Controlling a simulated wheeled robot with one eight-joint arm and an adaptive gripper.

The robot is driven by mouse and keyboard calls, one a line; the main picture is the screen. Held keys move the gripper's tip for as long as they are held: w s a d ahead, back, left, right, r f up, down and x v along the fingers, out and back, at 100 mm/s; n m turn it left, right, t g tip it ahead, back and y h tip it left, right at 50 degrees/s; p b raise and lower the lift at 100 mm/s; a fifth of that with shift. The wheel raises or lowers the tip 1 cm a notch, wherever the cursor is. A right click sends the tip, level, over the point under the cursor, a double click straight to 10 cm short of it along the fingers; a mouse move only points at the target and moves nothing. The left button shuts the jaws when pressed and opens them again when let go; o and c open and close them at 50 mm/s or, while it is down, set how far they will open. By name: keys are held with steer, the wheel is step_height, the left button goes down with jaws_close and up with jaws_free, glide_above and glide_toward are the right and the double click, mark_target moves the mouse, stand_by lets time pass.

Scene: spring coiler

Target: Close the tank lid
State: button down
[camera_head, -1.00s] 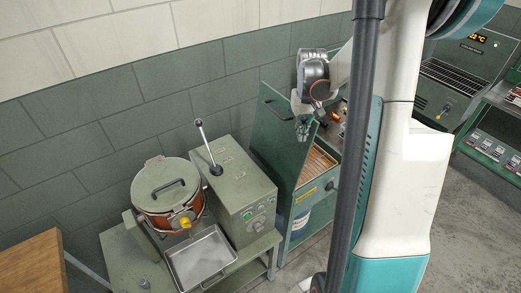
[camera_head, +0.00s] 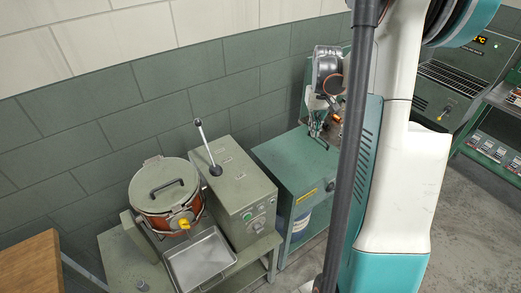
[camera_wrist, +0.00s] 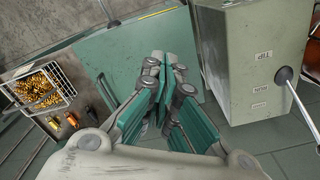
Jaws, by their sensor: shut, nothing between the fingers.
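The tank lid (camera_head: 285,165) is a flat green panel that lies down level over the top of the green tank cabinet (camera_head: 300,205), and the slatted inside is hidden. In the wrist view the lid (camera_wrist: 115,70) is a broad green surface beyond my fingers. My gripper (camera_head: 317,128) is over the lid's right part in the head view. In the wrist view my gripper (camera_wrist: 172,65) is shut, with its fingertips together and empty. I cannot tell whether the fingertips touch the lid.
In the wrist view a wire basket (camera_wrist: 45,88) holds copper-coloured springs.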

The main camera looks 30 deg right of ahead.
steer(key=d+f+b, duration=0.2)
steer(key=d, duration=0.3)
steer(key=shift+d+f, duration=0.25)
steer(key=shift+d, duration=0.1)
steer(key=shift+w+f, duration=0.1)
steer(key=d+f+b, duration=0.3)
steer(key=d, duration=0.2)
steer(key=shift+f, duration=0.2)
stand_by(0.4)
steer(key=d+f+b, duration=0.3)
steer(key=d+f, duration=0.1)
steer(key=shift+w+d+f, duration=0.15)
steer(key=shift+f, duration=0.15)
stand_by(0.4)
